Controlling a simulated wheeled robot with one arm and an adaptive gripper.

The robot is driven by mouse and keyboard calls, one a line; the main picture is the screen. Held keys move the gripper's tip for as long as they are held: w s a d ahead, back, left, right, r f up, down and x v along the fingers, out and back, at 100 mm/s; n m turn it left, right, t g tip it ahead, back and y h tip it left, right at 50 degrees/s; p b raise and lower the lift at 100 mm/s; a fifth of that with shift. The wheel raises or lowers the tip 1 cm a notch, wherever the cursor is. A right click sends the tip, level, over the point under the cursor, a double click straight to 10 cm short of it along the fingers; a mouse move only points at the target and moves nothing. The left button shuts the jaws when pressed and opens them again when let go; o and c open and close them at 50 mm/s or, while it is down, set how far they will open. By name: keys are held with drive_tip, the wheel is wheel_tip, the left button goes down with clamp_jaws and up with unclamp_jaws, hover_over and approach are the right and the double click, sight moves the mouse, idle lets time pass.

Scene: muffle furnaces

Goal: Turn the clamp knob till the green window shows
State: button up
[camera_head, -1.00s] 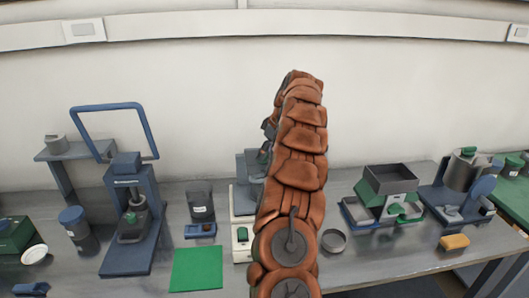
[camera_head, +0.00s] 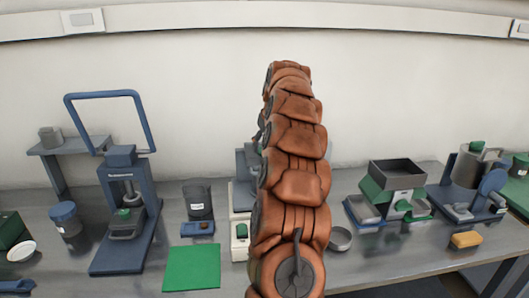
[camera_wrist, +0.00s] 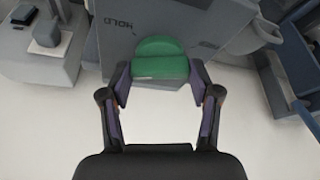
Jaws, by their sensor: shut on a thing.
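In the wrist view a green knob (camera_wrist: 160,58) with a rounded top sits at a grey panel (camera_wrist: 110,45). The panel bears the word HOLD, which appears upside down. My gripper (camera_wrist: 160,76) has one finger on each side of the knob and is shut on it. I cannot make out a green window; the fingers and knob cover part of the panel. In the head view my orange arm hides the gripper and the knob. A grey machine on a pale base (camera_head: 241,236) shows partly at the arm's left.
On the bench stand a blue press (camera_head: 125,215), a dark canister (camera_head: 197,200), a green mat (camera_head: 191,268), a grey ring (camera_head: 340,239), a green-and-grey box unit (camera_head: 393,185) and a yellow block (camera_head: 466,240). The bench front right of my arm is mostly clear.

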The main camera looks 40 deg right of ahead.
drive_tip(key=m+h+b, duration=0.1)
drive_tip(key=m+b, duration=0.1)
drive_tip(key=m, duration=0.1)
drive_tip(key=shift+a+f+g, duration=0.1)
drive_tip(key=shift+f+g, duration=0.05)
drive_tip(key=shift+g, duration=0.25)
drive_tip(key=shift+w+m+b, duration=0.1)
drive_tip(key=shift+m+b, duration=0.3)
drive_tip(key=shift+m, duration=0.2)
drive_tip(key=o, duration=1.1)
drive_tip(key=shift+o, duration=0.2)
drive_tip(key=shift+r, duration=0.3)
drive_tip(key=v, duration=0.7)
drive_tip(key=shift+a, duration=0.2)
